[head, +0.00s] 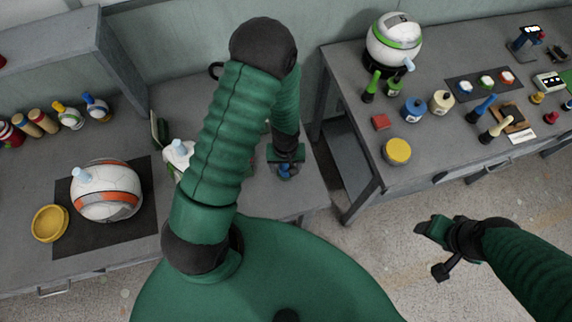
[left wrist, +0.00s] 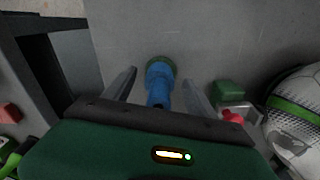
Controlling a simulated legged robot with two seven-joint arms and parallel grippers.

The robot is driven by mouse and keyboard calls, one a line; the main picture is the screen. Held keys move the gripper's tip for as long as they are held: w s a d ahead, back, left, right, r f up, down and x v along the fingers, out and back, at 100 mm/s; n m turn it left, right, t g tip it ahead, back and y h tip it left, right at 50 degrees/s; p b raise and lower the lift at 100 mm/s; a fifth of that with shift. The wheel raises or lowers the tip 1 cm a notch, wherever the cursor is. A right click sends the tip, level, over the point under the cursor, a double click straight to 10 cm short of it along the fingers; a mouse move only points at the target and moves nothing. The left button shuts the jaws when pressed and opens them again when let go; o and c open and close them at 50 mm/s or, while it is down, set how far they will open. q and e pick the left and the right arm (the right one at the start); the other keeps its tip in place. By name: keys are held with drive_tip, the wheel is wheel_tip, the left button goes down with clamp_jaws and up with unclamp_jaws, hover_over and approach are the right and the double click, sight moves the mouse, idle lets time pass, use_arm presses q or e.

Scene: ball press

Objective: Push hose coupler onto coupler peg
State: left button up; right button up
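A blue fitting with a green ring at its far end, which looks like the coupler part, stands on the grey table. In the left wrist view this blue fitting (left wrist: 158,85) lies between the two fingers of my left gripper (left wrist: 160,92), with a gap on each side. In the head view my left gripper (head: 287,165) points down over the middle table, and a bit of the blue fitting (head: 288,171) shows at its tips. I cannot tell hose coupler from peg.
A white ball with a green band (left wrist: 298,115), a green block (left wrist: 229,93) and a red knob (left wrist: 233,117) are beside the left gripper. A white-orange ball (head: 106,190) and yellow dish (head: 49,223) are at left. The right table (head: 345,110) holds bottles and another ball (head: 393,40).

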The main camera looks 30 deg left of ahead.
use_arm(q)
wheel_tip(320, 180, up, 17)
drive_tip(key=shift+s+f, duration=0.15)
idle(0.6)
